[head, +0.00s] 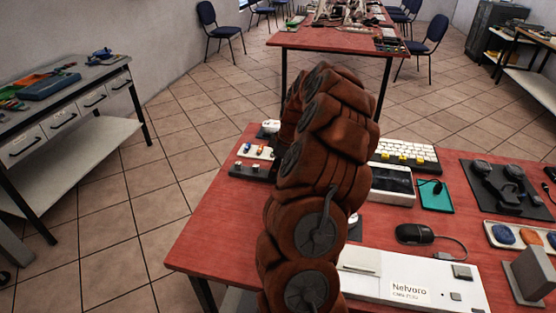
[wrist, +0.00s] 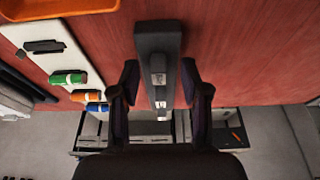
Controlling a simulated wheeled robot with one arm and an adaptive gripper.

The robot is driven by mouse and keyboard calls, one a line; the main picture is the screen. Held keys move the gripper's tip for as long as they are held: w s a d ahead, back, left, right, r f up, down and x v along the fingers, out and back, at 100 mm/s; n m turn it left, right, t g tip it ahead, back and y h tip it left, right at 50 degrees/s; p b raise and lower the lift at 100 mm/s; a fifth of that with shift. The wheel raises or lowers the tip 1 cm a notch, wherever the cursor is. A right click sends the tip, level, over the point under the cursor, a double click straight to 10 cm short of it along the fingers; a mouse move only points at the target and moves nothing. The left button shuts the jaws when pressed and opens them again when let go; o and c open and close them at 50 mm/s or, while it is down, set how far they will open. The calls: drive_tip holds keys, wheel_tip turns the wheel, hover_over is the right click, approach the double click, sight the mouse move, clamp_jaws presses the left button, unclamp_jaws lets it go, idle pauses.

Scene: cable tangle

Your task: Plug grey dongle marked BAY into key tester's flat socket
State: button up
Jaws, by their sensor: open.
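In the wrist view my gripper (wrist: 160,67) is open, its two dark fingers apart on either side of a narrow dark grey block (wrist: 157,37). A slim grey piece with small pale marks (wrist: 158,79) lies in line with the block, between the fingers, with a visible gap on both sides. It looks like the grey dongle, but I cannot read BAY on it. I cannot tell whether it is in the block or only resting on it, and no flat socket can be made out. In the head view my arm hides the gripper.
In the head view, a white Nelvoro device (head: 375,285), a mouse (head: 411,234) and a keyboard (head: 405,153) crowd the red table's right side.

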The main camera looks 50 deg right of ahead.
drive_tip(key=shift+f, duration=0.1)
clamp_jaws()
idle(0.7)
